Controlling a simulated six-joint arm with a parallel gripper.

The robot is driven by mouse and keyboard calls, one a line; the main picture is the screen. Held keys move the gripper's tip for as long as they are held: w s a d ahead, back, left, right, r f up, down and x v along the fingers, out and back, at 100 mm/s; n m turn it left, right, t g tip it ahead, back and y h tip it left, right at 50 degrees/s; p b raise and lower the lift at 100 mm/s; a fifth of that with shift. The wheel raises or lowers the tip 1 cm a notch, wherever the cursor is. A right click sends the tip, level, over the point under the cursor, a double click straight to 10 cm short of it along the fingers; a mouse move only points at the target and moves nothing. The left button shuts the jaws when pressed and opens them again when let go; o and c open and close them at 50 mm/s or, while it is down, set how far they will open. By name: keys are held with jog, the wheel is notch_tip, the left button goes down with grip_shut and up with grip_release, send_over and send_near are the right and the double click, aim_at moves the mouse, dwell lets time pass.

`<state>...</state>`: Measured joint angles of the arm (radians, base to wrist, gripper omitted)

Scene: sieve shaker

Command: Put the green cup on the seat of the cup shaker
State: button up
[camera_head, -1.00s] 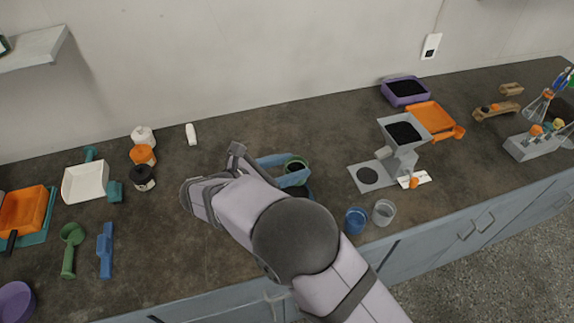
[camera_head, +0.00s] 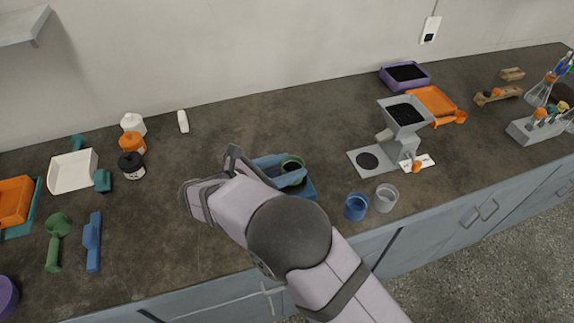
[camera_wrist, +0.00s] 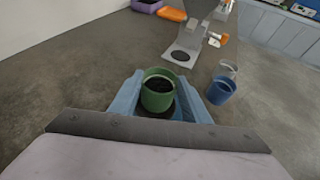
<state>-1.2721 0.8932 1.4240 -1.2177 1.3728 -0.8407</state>
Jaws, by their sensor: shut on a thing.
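The green cup (camera_wrist: 157,97) holds dark grains and is upright between the blue fingers of my gripper (camera_wrist: 163,82), which is shut on it. In the head view the cup (camera_head: 292,163) shows partly behind the fingers of my gripper (camera_head: 291,168).
A blue cup (camera_head: 355,207) and a clear cup (camera_head: 386,197) stand to the right, near the counter's front edge. A grey hopper stand (camera_head: 404,118) with dark grains is behind them. Bottles (camera_head: 131,165) and scoops stand at the left. The counter behind my gripper is clear.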

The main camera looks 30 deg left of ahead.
jog(key=shift+f+b, duration=0.3)
jog(key=shift+f, duration=0.35)
dwell(0.5)
jog(key=o, duration=1.3)
jog(key=shift+c, duration=0.2)
jog(key=shift+b+v, duration=1.05)
jog(key=shift+v, duration=2.65)
jog(key=shift+w, duration=0.1)
